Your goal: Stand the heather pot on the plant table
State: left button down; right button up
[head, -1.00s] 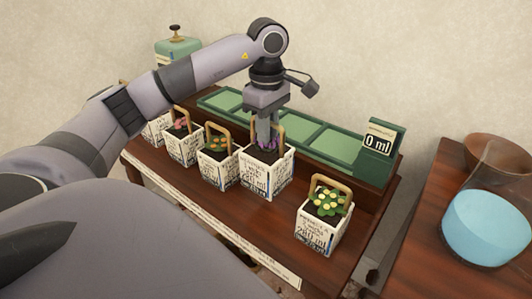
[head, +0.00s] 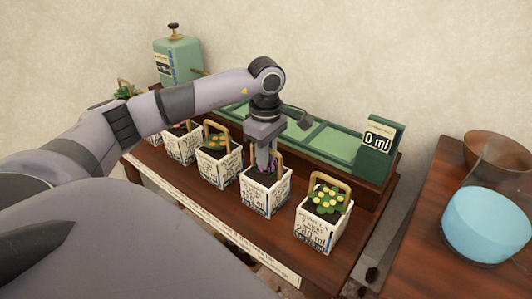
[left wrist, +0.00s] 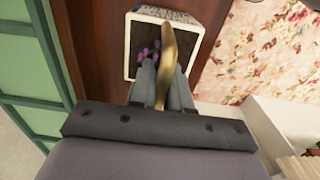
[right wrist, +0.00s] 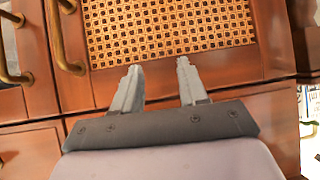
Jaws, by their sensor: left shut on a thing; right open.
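The heather pot (head: 266,196), a white lettered box with purple flowers and a wooden hoop handle, is in the row on the brown plant table (head: 180,180). It is upright, with its base at about table level; I cannot tell whether it bears on the top. My left gripper (head: 265,165) is shut on its handle from above. In the left wrist view the handle (left wrist: 168,50) rises between the fingers over the pot (left wrist: 190,28). My right gripper (right wrist: 158,82) is open and empty in the right wrist view, before a cane-panelled cabinet.
A yellow-flowered pot (head: 323,225) stands close on the right, an orange-flowered pot (head: 218,165) on the left. A green tray bench (head: 330,142) with a 0 ml display (head: 378,140) runs behind. A separate table (head: 430,235) holds a blue-filled vessel (head: 487,225).

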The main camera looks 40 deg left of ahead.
pick_arm(q)
jog(key=c, duration=1.1)
grip_release()
jog(key=shift+r, duration=0.15)
notch_tip(320, 180, up, 11)
jog(key=shift+f+p, duration=0.2)
jog(key=shift+p, duration=0.15)
jog(key=shift+r, duration=0.65)
